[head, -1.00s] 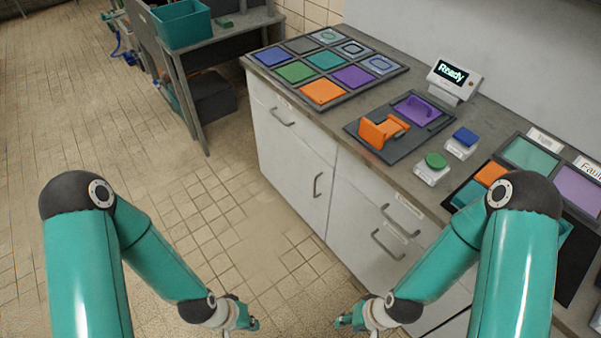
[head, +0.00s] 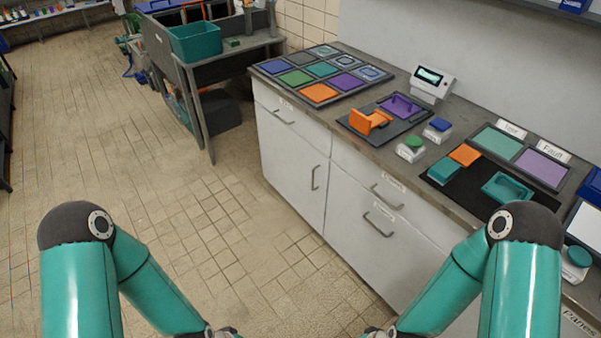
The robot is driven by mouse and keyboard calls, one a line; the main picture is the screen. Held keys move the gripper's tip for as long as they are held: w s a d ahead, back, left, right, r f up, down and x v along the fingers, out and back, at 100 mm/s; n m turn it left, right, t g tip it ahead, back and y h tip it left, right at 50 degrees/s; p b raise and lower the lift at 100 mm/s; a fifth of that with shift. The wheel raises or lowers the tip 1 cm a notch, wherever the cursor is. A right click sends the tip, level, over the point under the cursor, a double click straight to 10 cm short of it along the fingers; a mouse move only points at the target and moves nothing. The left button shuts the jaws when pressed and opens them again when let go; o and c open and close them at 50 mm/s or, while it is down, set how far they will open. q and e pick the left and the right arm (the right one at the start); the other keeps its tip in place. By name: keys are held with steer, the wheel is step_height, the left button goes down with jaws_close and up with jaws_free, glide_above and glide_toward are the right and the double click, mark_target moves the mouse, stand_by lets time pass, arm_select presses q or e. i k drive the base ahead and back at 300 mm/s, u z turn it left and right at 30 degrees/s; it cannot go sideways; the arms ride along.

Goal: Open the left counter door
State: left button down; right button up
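The left counter door (head: 287,160) is a white panel at the left end of the counter, below a drawer (head: 275,113). It is closed and has a vertical bar handle (head: 315,178) near its right edge. My two arms reach in from the bottom left and bottom right. Only the wrist ends show at the bottom edge. Both grippers are below the picture, so their fingers are hidden. Nothing of mine touches the door.
The grey countertop (head: 380,150) holds a tray of coloured squares (head: 322,73), an orange bracket (head: 370,120), buttons and a small display (head: 431,83). Drawers with horizontal handles (head: 378,224) are right of the door. A bench (head: 231,50) stands behind left. The tiled floor (head: 190,220) before the door is clear.

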mark_target(299, 171)
steer(key=u, duration=0.2)
steer(key=i, duration=0.9)
steer(key=z, duration=0.1)
steer(key=k, duration=1.15)
steer(key=u, duration=0.7)
steer(key=i, duration=1.35)
steer(key=z, duration=0.3)
